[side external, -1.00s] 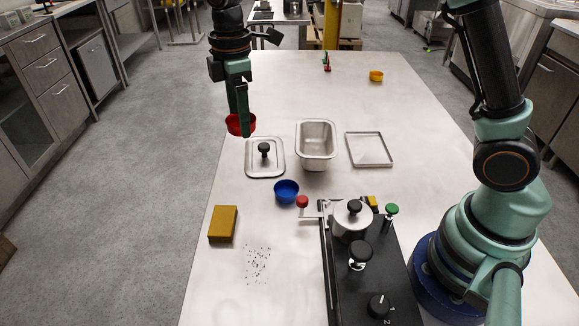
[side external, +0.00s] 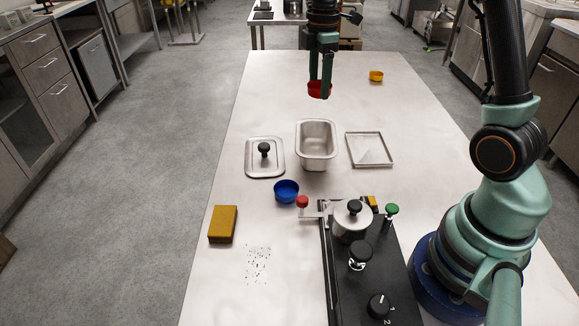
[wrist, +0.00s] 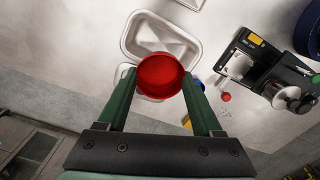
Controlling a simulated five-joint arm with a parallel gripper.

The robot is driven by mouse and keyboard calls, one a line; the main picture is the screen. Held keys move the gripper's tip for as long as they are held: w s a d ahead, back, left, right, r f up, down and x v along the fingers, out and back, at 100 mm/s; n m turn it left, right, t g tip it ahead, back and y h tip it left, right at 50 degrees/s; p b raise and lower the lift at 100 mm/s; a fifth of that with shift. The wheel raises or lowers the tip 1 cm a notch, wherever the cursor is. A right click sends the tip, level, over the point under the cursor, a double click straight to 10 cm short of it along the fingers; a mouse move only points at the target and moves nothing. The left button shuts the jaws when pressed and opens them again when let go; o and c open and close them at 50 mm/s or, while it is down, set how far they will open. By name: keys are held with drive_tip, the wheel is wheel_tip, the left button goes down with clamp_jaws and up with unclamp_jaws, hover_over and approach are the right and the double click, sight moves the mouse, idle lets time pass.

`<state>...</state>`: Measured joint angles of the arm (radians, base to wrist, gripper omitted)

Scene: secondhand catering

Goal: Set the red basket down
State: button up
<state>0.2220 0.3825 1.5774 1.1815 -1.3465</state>
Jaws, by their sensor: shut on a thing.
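The red basket (side external: 319,89) is a small round red bowl. My gripper (side external: 320,84) is shut on it and holds it in the air over the far half of the table. In the wrist view the red basket (wrist: 160,75) sits between the two green fingers of my gripper (wrist: 160,82), with its open side facing the camera. In that view it covers part of the steel pan behind it.
A steel pan (side external: 316,163), a lid (side external: 250,168) with a black knob and a shallow tray (side external: 370,163) lie mid-table. An orange bowl (side external: 376,78) stands far right. Much of the far table is bare.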

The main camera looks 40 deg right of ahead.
wheel_tip(320, 180, down, 18)
drive_tip(key=shift+r, duration=0.15)
idle(0.3)
drive_tip(key=o, duration=1.3)
drive_tip(key=shift+o, duration=0.2)
drive_tip(key=s+a+r+m+t, duration=0.1)
drive_tip(key=s+a+r+m, duration=0.15)
drive_tip(key=r, duration=0.75)
drive_tip(key=s+a+r+m+t, duration=0.1)
drive_tip(key=s+a+r+m, duration=0.15)
drive_tip(key=r, duration=0.85)
drive_tip(key=s+a+r+m+t, duration=0.3)
drive_tip(key=s+m, duration=0.4)
drive_tip(key=s, duration=0.3)
drive_tip(key=shift+a+m+t, duration=0.3)
drive_tip(key=shift+a+m, duration=0.1)
drive_tip(key=shift+a, duration=0.5)
